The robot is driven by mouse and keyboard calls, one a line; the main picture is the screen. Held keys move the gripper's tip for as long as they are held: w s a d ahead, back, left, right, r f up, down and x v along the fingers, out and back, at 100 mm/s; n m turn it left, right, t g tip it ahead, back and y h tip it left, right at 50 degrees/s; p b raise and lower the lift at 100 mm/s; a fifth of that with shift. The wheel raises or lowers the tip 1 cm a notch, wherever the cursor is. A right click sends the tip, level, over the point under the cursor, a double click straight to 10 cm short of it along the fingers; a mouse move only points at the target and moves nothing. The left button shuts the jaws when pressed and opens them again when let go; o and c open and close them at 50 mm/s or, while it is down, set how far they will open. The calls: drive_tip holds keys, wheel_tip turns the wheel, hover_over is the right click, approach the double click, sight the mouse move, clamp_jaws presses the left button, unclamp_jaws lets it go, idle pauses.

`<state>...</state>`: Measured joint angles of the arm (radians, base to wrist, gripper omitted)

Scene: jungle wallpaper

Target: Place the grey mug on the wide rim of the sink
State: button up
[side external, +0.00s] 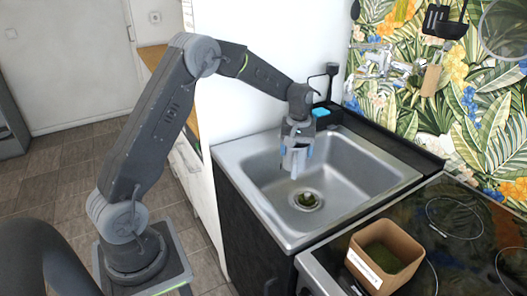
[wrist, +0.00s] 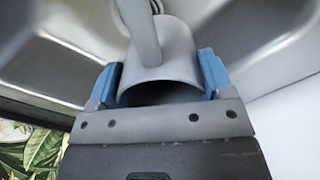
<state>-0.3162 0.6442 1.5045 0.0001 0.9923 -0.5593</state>
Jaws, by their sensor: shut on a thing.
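My gripper (side external: 297,148) is over the sink basin, pointing down, with the grey mug (side external: 294,163) in it. In the wrist view the blue-padded fingers of my gripper (wrist: 160,75) press on both sides of the mug (wrist: 178,60). The mug's handle (wrist: 144,32) points away from the palm, and its dark opening faces the palm. The metal sink has a flat rim (side external: 232,157) around its basin; the basin also shows in the wrist view (wrist: 240,40). The mug hangs above the basin, inside the rim's outline; its exact height is hard to tell.
A black tap (side external: 331,80) and blue sponge (side external: 321,112) are at the back. A labelled cardboard box (side external: 386,252) stands on the black hob at the front right. The near and left rim look clear.

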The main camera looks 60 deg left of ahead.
drive_tip(key=s+a+r+n, duration=0.4)
drive_tip(key=a+r, duration=0.1)
drive_tip(key=a, duration=0.4)
drive_tip(key=s+a+r+n, duration=0.3)
drive_tip(key=a+r+n, duration=0.15)
drive_tip(key=a, duration=0.35)
drive_tip(key=shift+m, duration=0.25)
drive_tip(key=f, duration=0.9)
drive_tip(key=shift+s+f, duration=0.1)
drive_tip(key=shift+s, duration=0.1)
drive_tip(key=shift+f, duration=0.1)
drive_tip(key=o, duration=1.1)
